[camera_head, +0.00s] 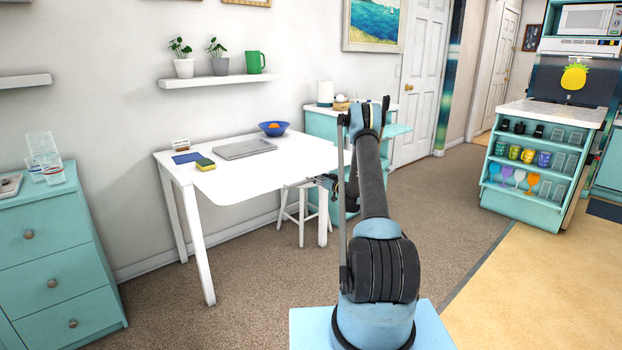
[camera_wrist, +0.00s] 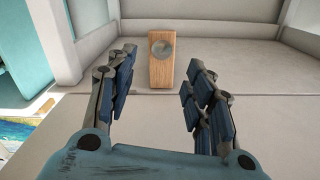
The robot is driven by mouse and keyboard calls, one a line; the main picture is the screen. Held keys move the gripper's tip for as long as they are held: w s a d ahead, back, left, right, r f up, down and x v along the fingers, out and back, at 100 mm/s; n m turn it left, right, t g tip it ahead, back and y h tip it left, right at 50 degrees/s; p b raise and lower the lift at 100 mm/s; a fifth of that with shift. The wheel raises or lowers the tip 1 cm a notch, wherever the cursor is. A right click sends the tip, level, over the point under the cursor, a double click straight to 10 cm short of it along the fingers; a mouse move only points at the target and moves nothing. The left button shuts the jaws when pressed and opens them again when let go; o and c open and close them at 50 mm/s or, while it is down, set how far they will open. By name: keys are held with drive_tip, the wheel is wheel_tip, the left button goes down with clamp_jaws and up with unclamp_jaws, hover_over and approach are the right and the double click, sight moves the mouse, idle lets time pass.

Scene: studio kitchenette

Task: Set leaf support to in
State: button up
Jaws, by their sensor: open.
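The white table (camera_head: 262,178) stands against the wall in the head view, its top level. In the wrist view, a wooden block with a round grey disc (camera_wrist: 161,72), seemingly the leaf support, sits against a pale panel (camera_wrist: 225,55), apparently the table's underside. My gripper (camera_wrist: 162,62) is open and empty, one finger on each side of the block in the picture. I see gaps between fingers and block; I cannot tell how far ahead the block is. In the head view my gripper (camera_head: 327,182) is small and dark by the table's right edge, partly hidden by my arm.
A sponge (camera_head: 205,164), a laptop (camera_head: 245,149) and a blue bowl (camera_head: 273,128) rest on the table. A white stool (camera_head: 299,212) is under its right side. A teal cart (camera_head: 322,122) stands behind. Carpet in front of the table is clear.

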drive_tip(key=shift+v, duration=0.8)
drive_tip(key=shift+c, duration=0.6)
drive_tip(key=shift+d+m, duration=0.1)
drive_tip(key=shift+m, duration=0.2)
drive_tip(key=c, duration=0.9)
drive_tip(key=shift+s+d+m, duration=0.15)
drive_tip(key=shift+s+m, duration=0.05)
drive_tip(key=shift+m, duration=0.4)
clamp_jaws()
drive_tip(key=s+d+m, duration=0.3)
drive_tip(key=m, duration=1.1)
drive_tip(key=x, duration=1.3)
drive_tip(key=shift+w+a, duration=0.15)
drive_tip(key=shift+w, duration=0.2)
